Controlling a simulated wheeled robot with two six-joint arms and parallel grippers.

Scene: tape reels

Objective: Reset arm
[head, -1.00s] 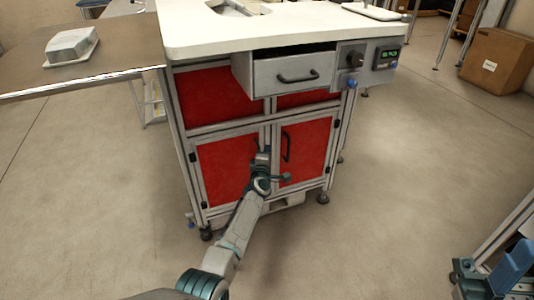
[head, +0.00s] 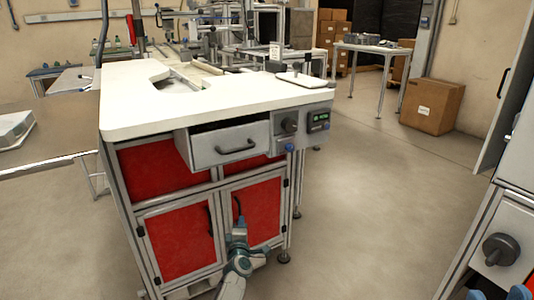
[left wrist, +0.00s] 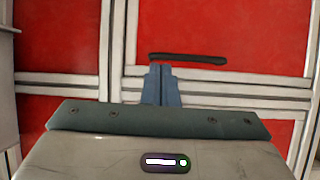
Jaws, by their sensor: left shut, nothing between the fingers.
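My left gripper (head: 238,226) is in front of the red cupboard doors (head: 178,242) of the white-topped workbench (head: 230,105). In the left wrist view its two blue fingers (left wrist: 161,84) are together with nothing between them. They point toward the cabinet front, close to a dark door handle (left wrist: 188,58) in the picture. I cannot tell whether they touch it.
The bench's grey drawer (head: 228,144) stands partly open. A side table (head: 60,125) with a pale tray (head: 14,130) is at left. Another cabinet (head: 512,225) is at right. A cardboard box (head: 432,106) stands behind open floor (head: 365,190).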

